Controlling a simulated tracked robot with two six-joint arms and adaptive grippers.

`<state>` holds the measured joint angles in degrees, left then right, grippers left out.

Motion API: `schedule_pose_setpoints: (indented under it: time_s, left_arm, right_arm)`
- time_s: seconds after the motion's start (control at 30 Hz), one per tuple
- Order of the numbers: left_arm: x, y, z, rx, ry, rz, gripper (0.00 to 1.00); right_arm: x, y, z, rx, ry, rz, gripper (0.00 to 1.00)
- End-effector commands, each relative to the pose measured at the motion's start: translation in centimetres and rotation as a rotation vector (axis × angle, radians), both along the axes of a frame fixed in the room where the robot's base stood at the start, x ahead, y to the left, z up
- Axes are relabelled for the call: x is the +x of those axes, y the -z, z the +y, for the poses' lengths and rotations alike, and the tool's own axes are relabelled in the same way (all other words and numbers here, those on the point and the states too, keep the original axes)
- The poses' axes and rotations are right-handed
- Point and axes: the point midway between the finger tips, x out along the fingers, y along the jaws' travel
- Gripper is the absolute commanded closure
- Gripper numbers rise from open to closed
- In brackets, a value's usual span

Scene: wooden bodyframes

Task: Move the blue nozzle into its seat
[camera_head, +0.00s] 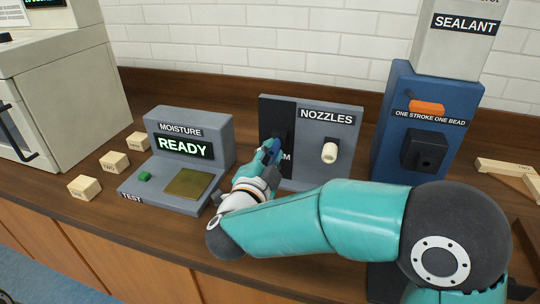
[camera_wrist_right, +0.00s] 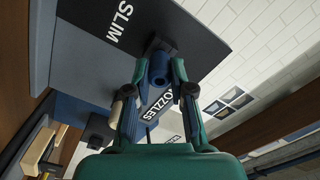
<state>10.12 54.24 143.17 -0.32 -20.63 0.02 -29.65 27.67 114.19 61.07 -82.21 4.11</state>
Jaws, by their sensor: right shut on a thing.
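My right gripper (camera_head: 268,150) is at the left, black half of the nozzle rack (camera_head: 309,170). In the right wrist view its two fingers (camera_wrist_right: 153,75) are closed on the blue nozzle (camera_wrist_right: 160,66), one on each side. The nozzle's round open end faces the camera, and its far end is at a dark holder on the panel marked SLIM. I cannot tell whether it is still seated in that holder. In the head view the gripper mostly hides the nozzle. A cream nozzle (camera_head: 329,152) sits on the rack's right half. My left gripper is not in view.
The blue sealant station (camera_head: 386,130) stands right of the rack, with a black block (camera_head: 424,150) and an orange part (camera_head: 427,107) on its front. The moisture tester (camera_head: 186,150) reads READY at left. Wooden blocks (camera_head: 114,162) lie beyond it; a wooden frame (camera_head: 515,174) lies far right.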

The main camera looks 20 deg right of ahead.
Motion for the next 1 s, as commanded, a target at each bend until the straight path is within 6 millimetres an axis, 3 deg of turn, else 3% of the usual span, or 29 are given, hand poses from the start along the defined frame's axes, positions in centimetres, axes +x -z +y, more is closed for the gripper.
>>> schedule_pose_setpoints:
  time_s: [0.57, 0.6, 0.73, 1.0]
  left_arm:
    - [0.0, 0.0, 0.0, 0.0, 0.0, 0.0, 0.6]
    - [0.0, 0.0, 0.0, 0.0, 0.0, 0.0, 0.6]
    - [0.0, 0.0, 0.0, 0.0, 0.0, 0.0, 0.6]
    - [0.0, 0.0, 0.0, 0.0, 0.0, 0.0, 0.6]
  right_arm:
    - [1.2, 0.0, -0.8, -0.001, 0.001, 0.0, 1.0]
    - [1.2, 0.0, -0.8, -0.001, 0.0, 0.001, 0.71]
    - [1.1, 0.0, -0.8, -0.001, 0.0, 0.001, 0.5]
    - [1.1, 0.0, -0.8, -0.001, 0.0, 0.001, 0.49]
